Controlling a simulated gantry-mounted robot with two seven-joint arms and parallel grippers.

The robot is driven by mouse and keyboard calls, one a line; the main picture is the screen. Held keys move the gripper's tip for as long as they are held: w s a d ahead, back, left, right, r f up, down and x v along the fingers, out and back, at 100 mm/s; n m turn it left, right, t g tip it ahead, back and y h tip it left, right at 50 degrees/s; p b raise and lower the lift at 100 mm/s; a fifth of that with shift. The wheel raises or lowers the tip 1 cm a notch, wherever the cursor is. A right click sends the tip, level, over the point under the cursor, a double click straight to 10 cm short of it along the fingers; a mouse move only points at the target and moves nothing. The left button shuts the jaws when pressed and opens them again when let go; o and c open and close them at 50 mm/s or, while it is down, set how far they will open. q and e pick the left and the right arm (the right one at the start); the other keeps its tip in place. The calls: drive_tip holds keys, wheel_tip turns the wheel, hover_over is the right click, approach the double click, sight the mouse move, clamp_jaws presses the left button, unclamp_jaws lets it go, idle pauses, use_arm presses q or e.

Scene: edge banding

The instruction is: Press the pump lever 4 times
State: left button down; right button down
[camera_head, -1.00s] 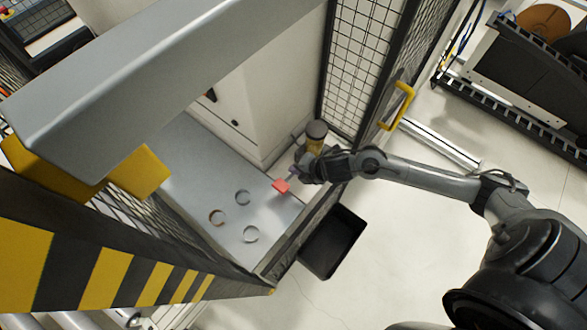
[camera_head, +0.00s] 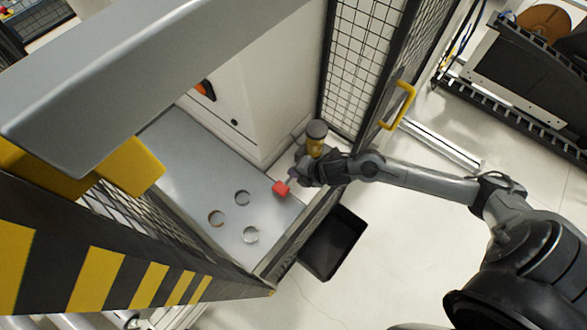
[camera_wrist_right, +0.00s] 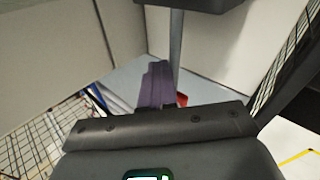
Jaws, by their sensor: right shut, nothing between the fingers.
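The pump, with a yellow body and a dark round cap (camera_head: 316,136), stands in the corner of the grey enclosure floor. In the right wrist view the right gripper's purplish fingers (camera_wrist_right: 156,84) are closed together and empty. A bit of red (camera_wrist_right: 182,99) shows beside them, partly hidden by the gripper body. I cannot tell whether the fingers touch it. My left gripper is in neither view.
The grey plate (camera_head: 190,165) has several round rings or holes. A black open bin (camera_head: 333,243) stands outside the enclosure edge. A mesh door with a yellow handle (camera_head: 398,105) is behind my right arm. A grey post (camera_wrist_right: 176,45) rises behind the fingers in the wrist view.

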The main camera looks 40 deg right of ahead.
drive_tip(key=shift+s+a+f, duration=0.1)
drive_tip(key=shift+f, duration=0.05)
idle(0.7)
drive_tip(key=shift+w+d+r+p, duration=0.1)
drive_tip(key=shift+d+r+p, duration=0.3)
drive_tip(key=shift+r+p, duration=0.3)
drive_tip(key=shift+w+d+r+p, duration=0.1)
drive_tip(key=shift+d+r+p, duration=0.25)
drive_tip(key=shift+r+p, duration=0.35)
drive_tip(key=shift+w+d+r+p, duration=0.1)
drive_tip(key=shift+d+r+p, duration=0.3)
drive_tip(key=shift+r+p, duration=0.3)
drive_tip(key=shift+r, duration=0.1)
drive_tip(key=r+p, duration=0.1)
drive_tip(key=d+r+p, duration=0.1)
drive_tip(key=r, duration=0.1)
drive_tip(key=d+r+p, duration=0.1)
drive_tip(key=p, duration=0.1)
drive_tip(key=shift+w+d+r, duration=0.15)
drive_tip(key=shift+w+d, duration=0.05)
